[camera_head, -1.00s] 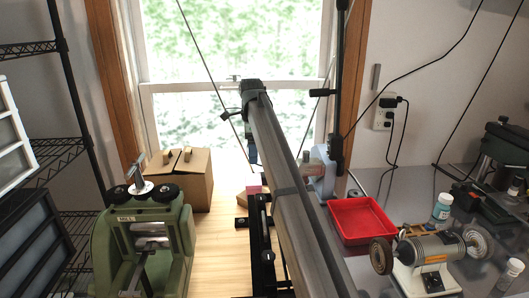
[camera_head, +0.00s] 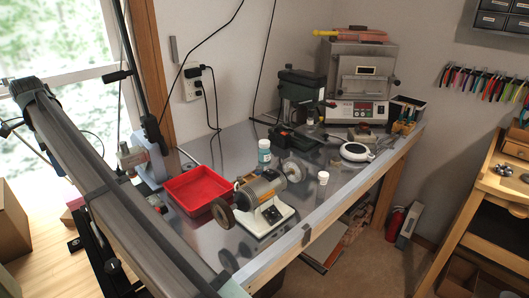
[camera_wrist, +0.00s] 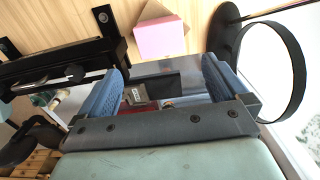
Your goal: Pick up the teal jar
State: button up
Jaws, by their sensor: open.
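The teal jar (camera_head: 264,155) has a white lid and stands upright on the metal bench in the head view. It is behind the bench grinder and right of the red tray. My gripper (camera_wrist: 160,82) shows in the wrist view with its two blue fingers wide apart and nothing held between them. The jar is not visible in the wrist view. In the head view my arm runs down the left side, well apart from the jar, and the fingers cannot be made out there.
A red tray (camera_head: 196,189) and a bench grinder (camera_head: 265,205) stand in front of the jar. A small white cup (camera_head: 323,177) is to its right, with a black-and-green machine (camera_head: 302,92) behind. A pink box (camera_wrist: 161,38) and a black ring (camera_wrist: 292,50) are near my gripper.

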jog(key=shift+c, duration=0.5)
jog(key=shift+c, duration=0.9)
